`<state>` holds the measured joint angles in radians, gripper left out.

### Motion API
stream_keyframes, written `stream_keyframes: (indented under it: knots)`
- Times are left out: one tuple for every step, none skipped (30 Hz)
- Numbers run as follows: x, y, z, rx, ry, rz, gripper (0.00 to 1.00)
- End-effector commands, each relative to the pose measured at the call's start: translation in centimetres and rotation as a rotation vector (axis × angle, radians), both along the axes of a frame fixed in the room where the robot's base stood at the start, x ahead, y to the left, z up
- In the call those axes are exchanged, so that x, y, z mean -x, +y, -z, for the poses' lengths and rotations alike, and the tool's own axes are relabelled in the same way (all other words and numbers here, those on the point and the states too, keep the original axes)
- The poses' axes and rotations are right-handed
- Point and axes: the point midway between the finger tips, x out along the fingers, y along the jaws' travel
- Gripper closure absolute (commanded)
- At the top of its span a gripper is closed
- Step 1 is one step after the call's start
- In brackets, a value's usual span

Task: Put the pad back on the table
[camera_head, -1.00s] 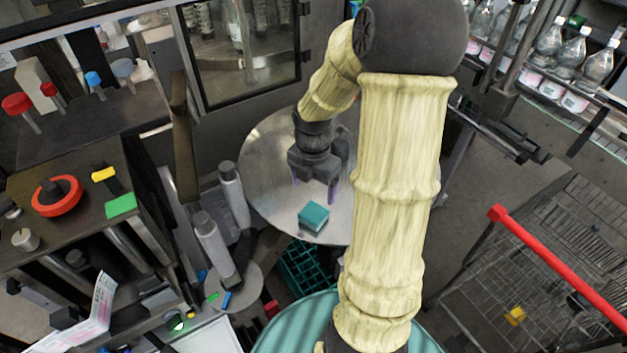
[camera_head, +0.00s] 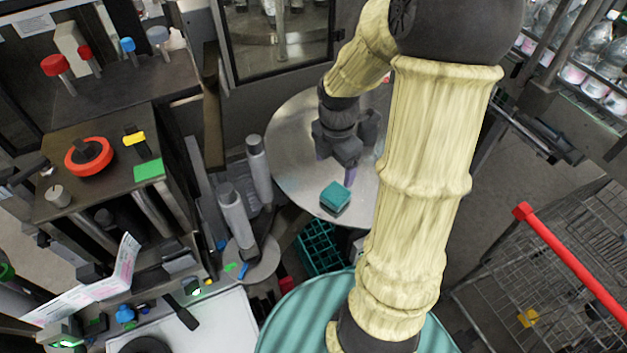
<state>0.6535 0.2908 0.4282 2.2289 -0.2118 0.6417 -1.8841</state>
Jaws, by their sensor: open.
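The pad, a small teal block (camera_head: 335,197), lies on the round metal table (camera_head: 290,160) near its front edge. My gripper (camera_head: 349,176) is above the table, just behind and slightly right of the pad, pointing down. It is open and empty, and only one purple fingertip shows clearly. My arm hides the right part of the table.
A green crate (camera_head: 319,250) stands below the table's front edge. Two grey cylinders (camera_head: 236,215) stand left of the table. The labelling machine with a red knob (camera_head: 88,156) is at the left. A wire cart with a red handle (camera_head: 570,262) is at the right.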

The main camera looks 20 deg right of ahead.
Motion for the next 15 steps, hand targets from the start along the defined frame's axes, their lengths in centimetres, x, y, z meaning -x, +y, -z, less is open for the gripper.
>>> stream_keyframes:
  knots:
    - [0.2, 0.7, -0.1, 0.004, -0.007, 0.068, 0.2]
    - [0.3, 1.2, -0.1, 0.005, -0.013, 0.121, 0.2]
    - [0.5, 1.7, -0.2, 0.007, -0.022, 0.195, 0.2]
    - [0.7, 2.1, -0.2, 0.007, -0.028, 0.253, 0.2]
    - [0.8, 2.5, -0.3, 0.005, -0.035, 0.311, 0.2]
    - [1.0, 3.0, -0.4, 0.004, -0.045, 0.389, 0.2]
    - [1.2, 3.4, -0.4, 0.002, -0.052, 0.447, 0.2]
    - [1.4, 3.7, -0.5, -0.001, -0.06, 0.504, 0.2]
    - [1.6, 4.2, -0.5, -0.005, -0.07, 0.582, 0.2]
    - [1.8, 4.6, -0.6, -0.009, -0.076, 0.639, 0.2]
    - [1.9, 4.9, -0.6, -0.013, -0.085, 0.698, 0.2]
    - [2.2, 5.4, -0.7, -0.02, -0.095, 0.776, 0.2]
    - [2.4, 5.7, -0.8, -0.028, -0.102, 0.836, 0.2]
    - [2.6, 6.1, -0.8, -0.036, -0.11, 0.893, 0.2]
    - [2.9, 6.5, -0.9, -0.045, -0.119, 0.97, 0.2]
